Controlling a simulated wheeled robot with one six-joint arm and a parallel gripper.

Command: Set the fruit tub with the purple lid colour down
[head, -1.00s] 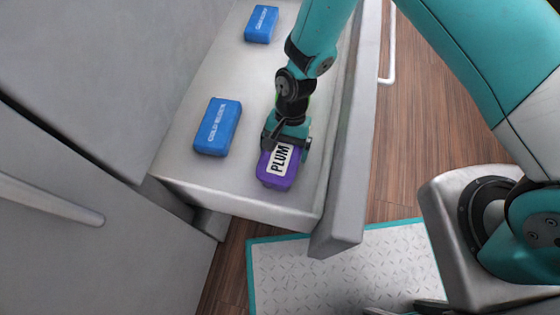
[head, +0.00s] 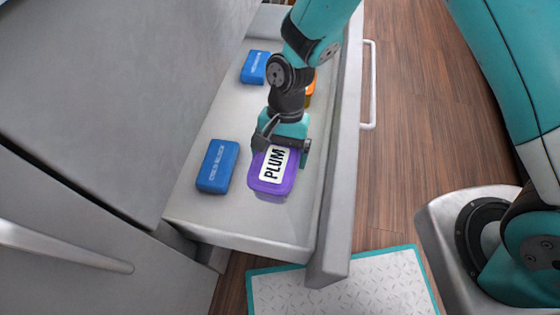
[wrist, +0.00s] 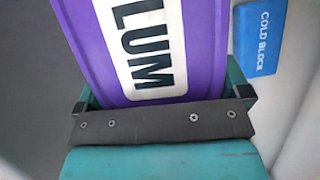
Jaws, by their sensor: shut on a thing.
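The fruit tub with the purple lid (head: 269,185) has a white label reading PLUM and is over the near part of the open drawer. My gripper (head: 280,148) is shut on it, with a finger at each side. In the wrist view the purple lid (wrist: 207,45) fills the space between the fingers, and its far end is cut off. I cannot tell whether the tub's underside touches the drawer floor.
The open drawer (head: 235,225) holds a near blue cold block (head: 217,166), left of the tub, and a far blue block (head: 255,67). An orange item (head: 310,92) is partly hidden behind my arm. Bare drawer floor shows in front of the tub.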

